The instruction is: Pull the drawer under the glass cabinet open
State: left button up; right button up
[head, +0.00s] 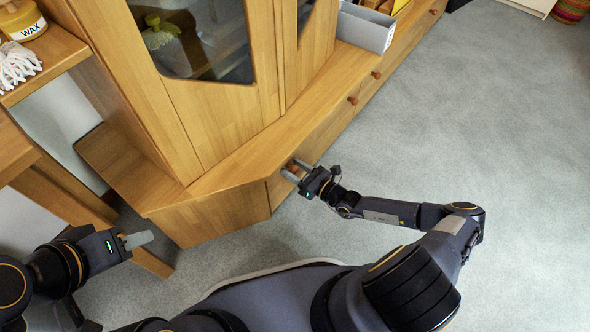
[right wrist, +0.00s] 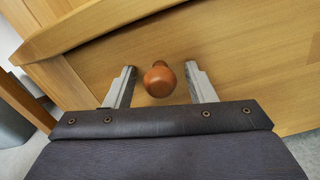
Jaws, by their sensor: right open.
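The glass cabinet (head: 185,105) is light wood with dark glass panes and stands on a low wooden base. The drawer front (right wrist: 215,85) under it is flush with the base. Its round reddish-brown knob (right wrist: 159,80) shows in the right wrist view between the two fingers of my right gripper (right wrist: 160,88). The fingers stand open on either side of the knob, with a gap on each side. In the head view my right gripper (head: 293,170) is at the drawer front and partly covers the knob. My left gripper (head: 138,240) is at the lower left, away from the cabinet; its finger gap is unclear.
Further knobs (head: 353,100) sit along the base to the right. A grey box (head: 366,28) stands on the base top. A wooden shelf with a wax jar (head: 22,20) is at the upper left. The grey floor (head: 480,110) right of the base is clear.

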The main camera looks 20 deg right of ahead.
grip_shut()
jog(key=shift+s+d, duration=0.1)
jog(key=shift+s, duration=0.05)
jog(key=shift+s+d, duration=0.4)
jog(key=shift+s, duration=0.05)
jog(key=p+v, duration=0.1)
jog(key=v, duration=3.1)
grip_release()
